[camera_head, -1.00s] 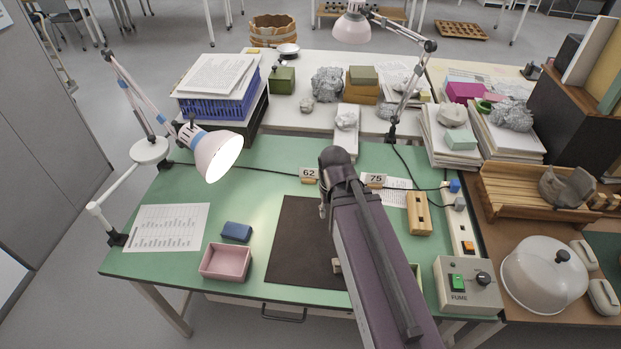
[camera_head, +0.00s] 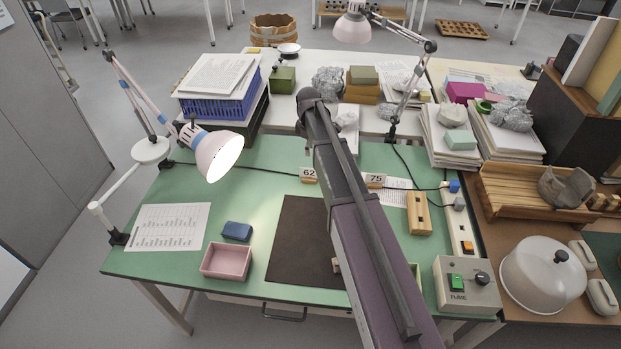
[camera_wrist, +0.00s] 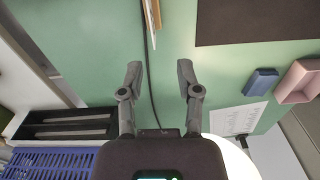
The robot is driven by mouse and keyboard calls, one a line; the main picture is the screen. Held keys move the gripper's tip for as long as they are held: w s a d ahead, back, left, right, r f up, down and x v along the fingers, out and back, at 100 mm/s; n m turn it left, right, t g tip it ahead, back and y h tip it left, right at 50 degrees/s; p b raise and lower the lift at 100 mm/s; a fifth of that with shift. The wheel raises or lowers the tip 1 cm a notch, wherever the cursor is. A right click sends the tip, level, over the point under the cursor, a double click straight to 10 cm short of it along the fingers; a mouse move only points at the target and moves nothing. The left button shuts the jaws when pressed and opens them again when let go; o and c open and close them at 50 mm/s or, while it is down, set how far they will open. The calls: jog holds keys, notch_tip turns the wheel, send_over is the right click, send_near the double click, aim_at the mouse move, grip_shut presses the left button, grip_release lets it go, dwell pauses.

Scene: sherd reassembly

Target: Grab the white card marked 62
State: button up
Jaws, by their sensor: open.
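The white card marked 62 (camera_head: 309,172) stands upright in a small wooden holder on the green table, just left of my arm in the head view. In the wrist view, a thin pale and wooden edge, likely this card and holder (camera_wrist: 153,14), shows near the top, beyond the fingertips. My gripper (camera_wrist: 159,76) is open and empty above the table, with a dark cable running below between its fingers. In the head view my arm hides the gripper. A similar card marked 75 (camera_head: 375,179) stands to the right of my arm.
A dark mat (camera_head: 297,243) lies in front of card 62. A blue block (camera_head: 237,231) and pink tray (camera_head: 227,262) are to its left. A lit lamp (camera_head: 217,155) stands at the left. A blue basket (camera_head: 217,104) with papers is behind.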

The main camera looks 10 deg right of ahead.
jog(key=shift+w+n, duration=0.4)
jog(key=shift+w, duration=0.3)
jog(key=b, duration=0.9)
send_over(309, 178)
notch_tip(309, 178, down, 8)
jog(key=shift+w+a+f, duration=0.1)
jog(key=shift+w+f, duration=0.05)
jog(key=shift+f, duration=0.05)
jog(key=shift+f, duration=0.15)
jog(key=shift+d+f+b, duration=0.2)
jog(key=shift+f+b, duration=2.2)
jog(key=shift+f, duration=0.1)
grip_shut()
